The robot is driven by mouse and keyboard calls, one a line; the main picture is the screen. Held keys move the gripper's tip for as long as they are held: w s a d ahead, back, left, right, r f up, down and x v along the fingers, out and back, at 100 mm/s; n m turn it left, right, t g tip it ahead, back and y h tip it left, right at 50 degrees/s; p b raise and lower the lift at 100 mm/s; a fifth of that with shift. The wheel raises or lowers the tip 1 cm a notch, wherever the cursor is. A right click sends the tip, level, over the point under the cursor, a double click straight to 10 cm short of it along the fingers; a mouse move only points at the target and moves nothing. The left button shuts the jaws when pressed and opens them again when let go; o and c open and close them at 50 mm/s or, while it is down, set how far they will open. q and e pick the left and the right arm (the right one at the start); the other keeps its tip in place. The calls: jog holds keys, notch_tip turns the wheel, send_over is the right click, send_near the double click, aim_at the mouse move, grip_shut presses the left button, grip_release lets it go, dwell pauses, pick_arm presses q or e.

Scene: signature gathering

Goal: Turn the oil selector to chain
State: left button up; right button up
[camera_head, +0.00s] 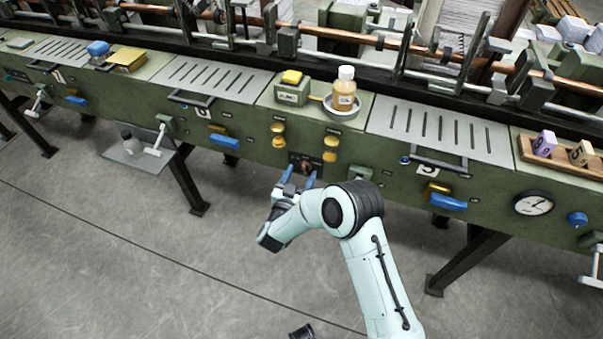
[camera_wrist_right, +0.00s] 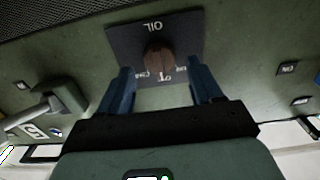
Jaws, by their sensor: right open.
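The oil selector is a brown knob (camera_wrist_right: 158,58) on a dark square plate (camera_wrist_right: 182,28) marked OIL, which reads upside down in the right wrist view. Small white labels sit around the knob's lower side there; they are too small to read surely. In the head view the selector plate (camera_head: 306,164) is on the green machine's front. My right gripper (camera_head: 299,177) is right in front of it. Its blue fingers are open in the right wrist view (camera_wrist_right: 161,82), one on each side of the knob, with a gap to it.
Yellow knobs (camera_head: 330,142) flank the selector. A bottle (camera_head: 344,88) stands in a round dish on the ledge above, beside a yellow-topped box (camera_head: 292,86). A white-handled lever (camera_wrist_right: 32,110) shows at left in the wrist view. The floor (camera_head: 150,270) in front is mostly clear.

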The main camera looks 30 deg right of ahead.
jog(key=shift+w+d, duration=0.45)
jog(key=shift+d, duration=0.05)
jog(key=c, duration=1)
pick_arm(q)
jog(key=shift+w, duration=0.1)
pick_arm(e)
jog(key=shift+c, duration=0.2)
pick_arm(q)
jog(key=shift+f, duration=0.15)
pick_arm(e)
jog(key=shift+f+m+b, duration=0.1)
jog(key=shift+m+b, duration=0.5)
jog(key=shift+m, duration=0.2)
jog(key=m+b, duration=0.4)
jog(key=m, duration=0.2)
jog(key=shift+s+f, duration=0.1)
pick_arm(q)
jog(key=w+a+f+t, duration=0.1)
jog(key=w+a+f, duration=0.1)
jog(key=w, duration=0.3)
jog(key=w+a+f+t+y+b, duration=0.1)
jog(key=w+a+f+t, duration=0.1)
jog(key=w+f, duration=0.2)
jog(key=shift+w+a+f+n+y, duration=0.3)
jog(key=shift+w+a+f+n, duration=0.1)
jog(key=shift+f, duration=0.25)
pick_arm(e)
jog(key=shift+m, duration=1.2)
